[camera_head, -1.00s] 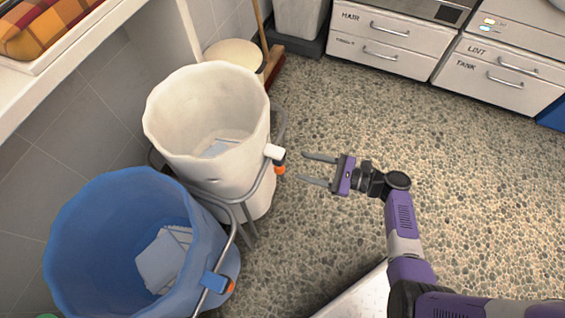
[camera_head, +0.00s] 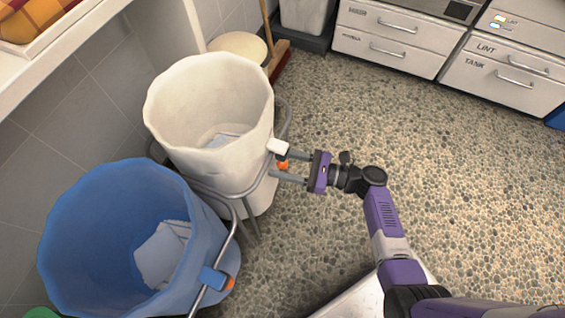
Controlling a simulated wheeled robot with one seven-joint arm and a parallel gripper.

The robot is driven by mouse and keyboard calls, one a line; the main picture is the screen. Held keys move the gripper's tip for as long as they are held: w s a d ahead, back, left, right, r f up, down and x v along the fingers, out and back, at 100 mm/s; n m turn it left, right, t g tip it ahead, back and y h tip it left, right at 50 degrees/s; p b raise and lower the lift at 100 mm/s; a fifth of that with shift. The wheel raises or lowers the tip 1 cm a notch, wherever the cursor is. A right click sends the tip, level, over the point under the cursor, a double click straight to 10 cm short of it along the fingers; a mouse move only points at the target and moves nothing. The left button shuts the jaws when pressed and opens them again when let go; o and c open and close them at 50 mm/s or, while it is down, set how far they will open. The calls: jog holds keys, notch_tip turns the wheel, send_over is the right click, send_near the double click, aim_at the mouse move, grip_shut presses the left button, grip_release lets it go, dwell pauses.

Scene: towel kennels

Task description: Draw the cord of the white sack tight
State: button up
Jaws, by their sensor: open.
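The white sack (camera_head: 185,118) stands wide open in a grey tubular frame, with folded pale cloth (camera_head: 225,136) low inside. On its right rim side is a white cord lock (camera_head: 278,147) with an orange end (camera_head: 282,164) below it. My gripper (camera_head: 276,166) points left at this spot. Its fingers are apart, one on the far side and one on the near side of the orange end. I cannot tell whether either finger touches it. The cord itself is hard to make out.
A blue sack (camera_head: 75,215) with cloth inside stands close at the near left, with its own blue lock (camera_head: 213,279). A broom (camera_head: 278,55) and a round pale lid (camera_head: 238,46) are behind. Drawers (camera_head: 392,40) line the back. The pebbled floor at right is clear.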

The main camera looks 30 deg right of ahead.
grip_shut()
dwell(1.4)
